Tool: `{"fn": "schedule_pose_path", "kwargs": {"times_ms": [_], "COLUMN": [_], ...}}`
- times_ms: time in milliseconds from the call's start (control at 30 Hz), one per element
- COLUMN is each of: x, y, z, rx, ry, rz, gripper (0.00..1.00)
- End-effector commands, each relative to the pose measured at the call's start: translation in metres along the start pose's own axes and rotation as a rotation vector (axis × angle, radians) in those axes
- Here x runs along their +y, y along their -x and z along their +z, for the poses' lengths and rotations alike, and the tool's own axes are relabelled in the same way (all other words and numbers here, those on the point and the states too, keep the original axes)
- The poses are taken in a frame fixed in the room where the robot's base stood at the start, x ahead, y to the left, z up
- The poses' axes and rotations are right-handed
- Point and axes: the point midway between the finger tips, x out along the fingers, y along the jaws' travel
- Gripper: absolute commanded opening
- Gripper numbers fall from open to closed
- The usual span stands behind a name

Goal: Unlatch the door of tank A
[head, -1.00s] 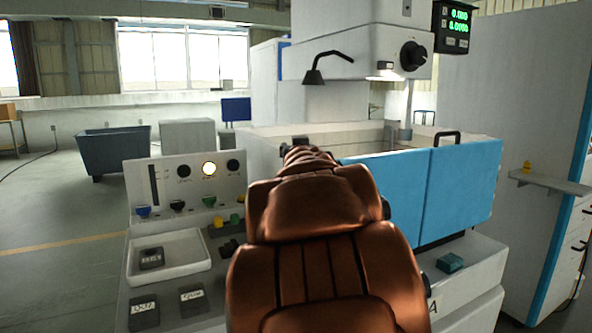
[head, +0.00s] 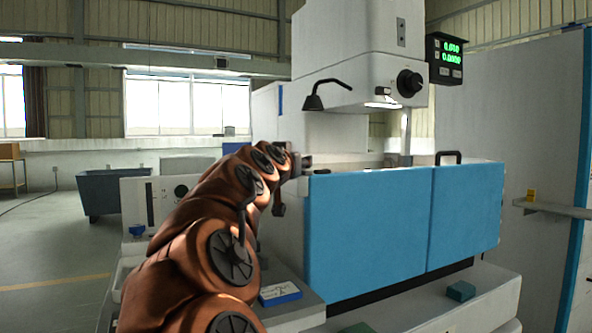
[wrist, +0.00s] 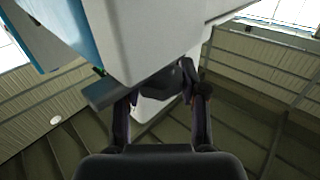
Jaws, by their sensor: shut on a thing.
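Tank A is the pale machine tank with a blue front in two panels, the left panel (head: 368,235) and the right panel (head: 465,215). Both panels look flush with each other. My gripper (head: 300,164) is at the top left corner of the left panel, seen from the side. In the wrist view my gripper (wrist: 163,88) has its fingers closed around a dark latch piece (wrist: 172,78) beside the pale tank wall (wrist: 150,35). The arm and fingers hide part of the latch in the head view.
A black handle (head: 448,157) stands on top of the right panel. The machine head (head: 350,65) with a lamp (head: 314,101) hangs above the tank. A small shelf (head: 545,208) juts out at the right. A blue bin (head: 105,190) stands on open floor at the left.

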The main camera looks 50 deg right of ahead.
Motion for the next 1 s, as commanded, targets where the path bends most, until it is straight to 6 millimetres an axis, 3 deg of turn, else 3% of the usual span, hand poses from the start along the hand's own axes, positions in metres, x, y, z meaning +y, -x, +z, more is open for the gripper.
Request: {"fn": "schedule_pose_path", "kwargs": {"times_ms": [700, 733, 1000], "x": [-0.0006, -0.0006, -0.0003], "y": [0.0005, 0.0005, 0.0003], "z": [-0.0020, -0.0020, -0.0013], "rx": [0.004, 0.004, 0.003], "ry": [0.000, 0.000, 0.000], "rz": [0.035, 0.035, 0.035], "gripper": [0.07, 0.43, 0.68]}}
